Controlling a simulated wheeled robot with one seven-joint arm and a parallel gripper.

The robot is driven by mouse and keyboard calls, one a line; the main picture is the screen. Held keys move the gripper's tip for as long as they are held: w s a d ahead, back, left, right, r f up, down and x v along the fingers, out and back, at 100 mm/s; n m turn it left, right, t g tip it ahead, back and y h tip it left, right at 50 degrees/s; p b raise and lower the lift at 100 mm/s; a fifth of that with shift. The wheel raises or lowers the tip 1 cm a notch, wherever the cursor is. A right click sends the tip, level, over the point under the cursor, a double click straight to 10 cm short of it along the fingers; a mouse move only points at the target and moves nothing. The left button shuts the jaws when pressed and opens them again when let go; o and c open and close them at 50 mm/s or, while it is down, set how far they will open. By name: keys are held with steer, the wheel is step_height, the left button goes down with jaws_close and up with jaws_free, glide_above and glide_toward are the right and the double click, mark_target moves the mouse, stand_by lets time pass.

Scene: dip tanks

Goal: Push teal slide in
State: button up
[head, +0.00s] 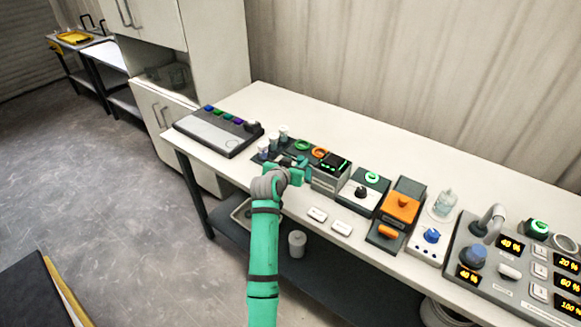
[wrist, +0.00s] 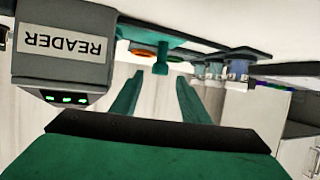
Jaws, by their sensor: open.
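The teal slide (wrist: 160,66) shows in the wrist view as a small teal piece with a narrow stem, beside the reader. The grey reader (wrist: 62,45) carries a white label and green lights; its box also stands on the bench in the head view (head: 327,180). My gripper (wrist: 158,88) is open, its two teal fingers apart with the slide seen between and just beyond their tips. Nothing is held. In the head view my gripper (head: 292,166) is just left of the reader and hides most of the slide there.
An orange ring (head: 320,153) and a green ring (head: 302,145) lie on a dark mat behind my gripper, with small vials (head: 283,132) to the left. A black-knobbed box (head: 360,192) stands right of the reader. The bench's back strip is clear.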

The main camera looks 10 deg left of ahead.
steer(key=v, duration=0.7)
steer(key=shift+s+r, duration=0.15)
steer(key=shift+s, duration=0.15)
steer(key=shift+a, duration=0.15)
steer(key=shift+c, duration=0.5)
